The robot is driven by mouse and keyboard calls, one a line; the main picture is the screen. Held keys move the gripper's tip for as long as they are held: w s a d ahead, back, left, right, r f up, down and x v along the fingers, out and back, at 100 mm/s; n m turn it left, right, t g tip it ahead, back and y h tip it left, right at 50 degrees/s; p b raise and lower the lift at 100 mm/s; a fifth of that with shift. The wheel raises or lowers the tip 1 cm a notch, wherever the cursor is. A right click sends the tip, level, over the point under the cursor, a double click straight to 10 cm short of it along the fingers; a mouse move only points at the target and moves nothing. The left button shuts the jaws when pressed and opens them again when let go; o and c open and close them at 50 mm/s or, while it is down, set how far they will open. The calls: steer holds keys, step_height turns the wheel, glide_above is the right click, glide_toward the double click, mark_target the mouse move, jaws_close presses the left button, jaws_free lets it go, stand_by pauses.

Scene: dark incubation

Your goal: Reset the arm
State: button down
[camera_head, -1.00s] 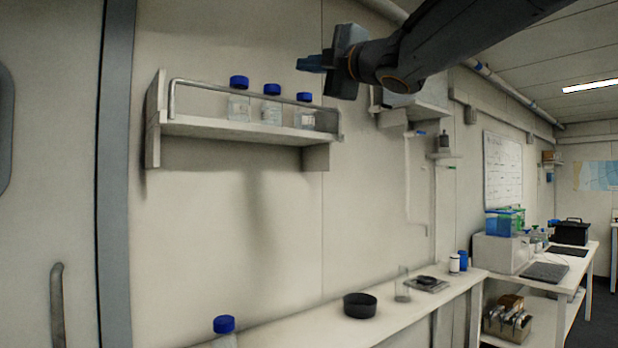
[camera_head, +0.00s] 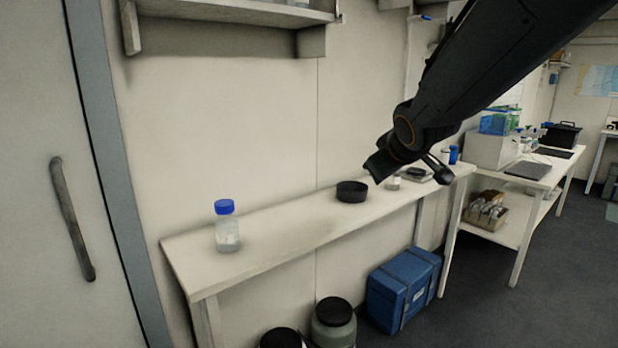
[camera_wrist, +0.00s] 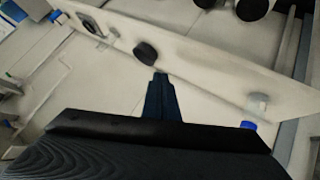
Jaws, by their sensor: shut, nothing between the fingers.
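My arm reaches in from the upper right of the head view, its wrist angled down above the narrow wall bench (camera_head: 290,222). My gripper shows in the wrist view (camera_wrist: 160,80) as two dark fingers closed together with nothing between them. In the head view its fingers are hard to make out. A black round dish (camera_head: 352,191) stands on the bench left of my wrist; it also shows just beyond the fingertips in the wrist view (camera_wrist: 145,52). My gripper appears apart from it.
A blue-capped bottle (camera_head: 226,228) stands at the bench's left end. A wall shelf (camera_head: 235,12) is above. A blue box (camera_head: 402,288) and black-lidded containers (camera_head: 334,322) are on the floor. A second bench (camera_head: 545,165) holds equipment. The bench between bottle and dish is clear.

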steer(key=s+d+f+m+g, duration=0.2)
steer(key=s+f+m+g, duration=0.5)
steer(key=s+f, duration=1.6)
steer(key=shift+s+d+g, duration=0.4)
steer(key=shift+s+g, duration=0.7)
steer(key=shift+s, duration=0.1)
